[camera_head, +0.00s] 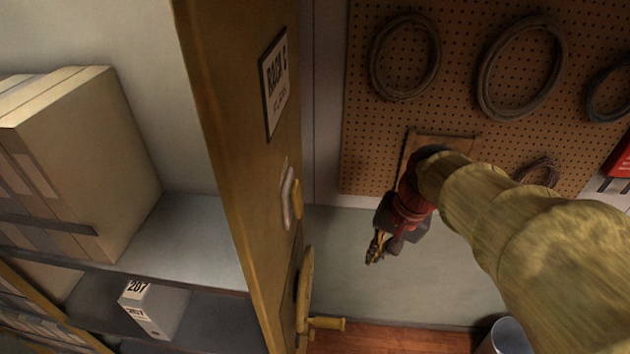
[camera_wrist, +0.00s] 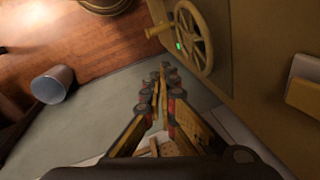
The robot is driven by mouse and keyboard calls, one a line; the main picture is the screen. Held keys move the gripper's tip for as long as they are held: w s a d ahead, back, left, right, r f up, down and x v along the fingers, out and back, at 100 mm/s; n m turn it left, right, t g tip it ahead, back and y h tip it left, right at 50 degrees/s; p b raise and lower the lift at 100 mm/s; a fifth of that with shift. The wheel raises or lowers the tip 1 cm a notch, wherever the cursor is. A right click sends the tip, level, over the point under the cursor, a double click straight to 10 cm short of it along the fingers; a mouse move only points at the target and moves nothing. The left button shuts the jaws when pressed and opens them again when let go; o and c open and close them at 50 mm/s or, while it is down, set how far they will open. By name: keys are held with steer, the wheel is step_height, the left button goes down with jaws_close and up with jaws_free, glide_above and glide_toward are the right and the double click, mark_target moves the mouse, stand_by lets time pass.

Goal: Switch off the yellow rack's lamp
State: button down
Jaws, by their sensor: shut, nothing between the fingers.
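The yellow rack (camera_head: 225,120) stands upright left of centre in the head view, with a "RACK C" plate (camera_head: 276,82). A pale switch-like fitting (camera_head: 291,197) sits on its end panel below the plate. A pale yellow block on the rack (camera_wrist: 306,84) shows at the right of the wrist view. A small green light (camera_wrist: 179,45) glows beside the rack's handwheel in the wrist view; I cannot tell whether it is the lamp. My gripper (camera_head: 374,257) is shut and empty, pointing down, to the right of the rack panel and apart from it; its fingers also show in the wrist view (camera_wrist: 158,88).
The spoked handwheel (camera_wrist: 189,38) with its knob sticks out from the rack, low on the panel. A pegboard (camera_head: 465,60) with several coiled cables hangs behind my arm. A grey bucket (camera_wrist: 52,84) stands on the floor. Shelves with boxes (camera_head: 85,165) are at left.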

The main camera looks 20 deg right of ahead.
mark_target(297, 200)
steer(key=w+r+m+y+p, duration=0.2)
steer(key=w+r+m+p, duration=0.2)
steer(key=r+m, duration=0.3)
steer(key=w+r+m+t+y+p, duration=0.1)
steer(key=w+r+m+y+p, duration=0.2)
steer(key=r+m, duration=0.4)
steer(key=shift+w+d+r+m+t+p, duration=0.15)
steer(key=shift+w+d+m+t+p, duration=0.2)
steer(key=shift+w+p, duration=0.6)
steer(key=shift+s+a, duration=0.1)
steer(key=shift+s, duration=0.15)
steer(key=a+r+p+x, duration=0.1)
steer(key=x, duration=0.5)
steer(key=w+a+p+x, duration=0.1)
steer(key=x, duration=0.5)
steer(key=shift+a+p, duration=0.25)
steer(key=shift+p, duration=0.15)
steer(key=shift+w, duration=0.1)
